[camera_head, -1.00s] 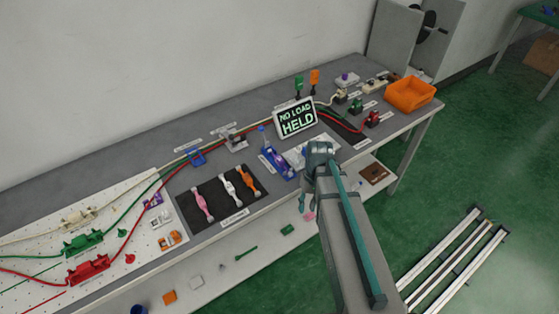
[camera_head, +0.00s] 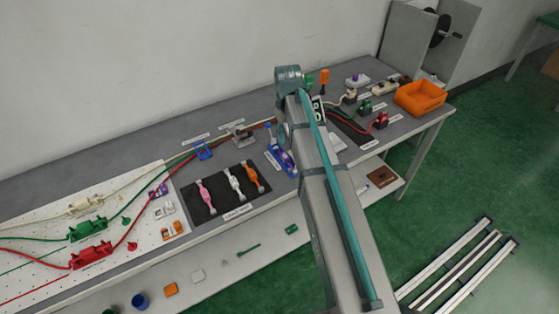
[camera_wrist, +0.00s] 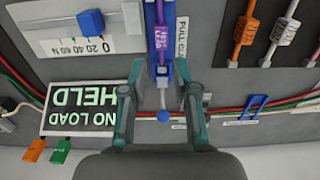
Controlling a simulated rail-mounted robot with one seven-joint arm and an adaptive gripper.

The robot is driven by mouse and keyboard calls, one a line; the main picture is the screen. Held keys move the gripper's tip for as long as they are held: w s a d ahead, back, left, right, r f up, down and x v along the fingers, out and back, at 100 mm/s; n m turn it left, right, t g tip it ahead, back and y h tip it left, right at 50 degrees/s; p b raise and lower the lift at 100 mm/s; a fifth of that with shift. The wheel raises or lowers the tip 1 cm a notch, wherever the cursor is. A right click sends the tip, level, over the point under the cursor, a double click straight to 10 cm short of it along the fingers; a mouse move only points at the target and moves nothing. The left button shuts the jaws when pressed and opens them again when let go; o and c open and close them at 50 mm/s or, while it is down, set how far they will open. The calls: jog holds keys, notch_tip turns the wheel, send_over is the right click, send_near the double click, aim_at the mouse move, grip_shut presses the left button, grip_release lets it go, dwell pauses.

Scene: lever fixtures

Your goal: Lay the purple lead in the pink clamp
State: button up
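The purple lead (camera_wrist: 162,38) lies lengthwise in a narrow blue fixture (camera_head: 274,146), which also shows in the wrist view (camera_wrist: 152,62). The fixture has a lever with a round blue knob (camera_wrist: 163,116). My gripper (camera_wrist: 160,74) is open, with one finger on each side of the fixture's lever end; I cannot tell whether it touches anything. In the head view my arm hides the fingers. A pink lead-like piece (camera_head: 205,196) lies on the black mat; I cannot make out a separate pink clamp.
White (camera_head: 234,182) and orange (camera_head: 251,176) leads lie on the mat (camera_head: 222,206). A "NO LOAD HELD" display (camera_wrist: 92,110) stands beside my gripper. A blue bracket (camera_head: 203,150) and a grey fixture (camera_head: 239,133) stand on cables. An orange bin (camera_head: 420,98) is far right.

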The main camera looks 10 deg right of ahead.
send_over(285, 156)
notch_tip(285, 156, down, 5)
jog(key=shift+s+d+r+p, duration=0.15)
jog(key=shift+p, duration=0.3)
jog(key=shift+w+f+p, duration=0.2)
jog(key=shift+f+p, duration=0.9)
jog(key=shift+f, duration=1.6)
grip_shut()
jog(key=shift+r, duration=0.1)
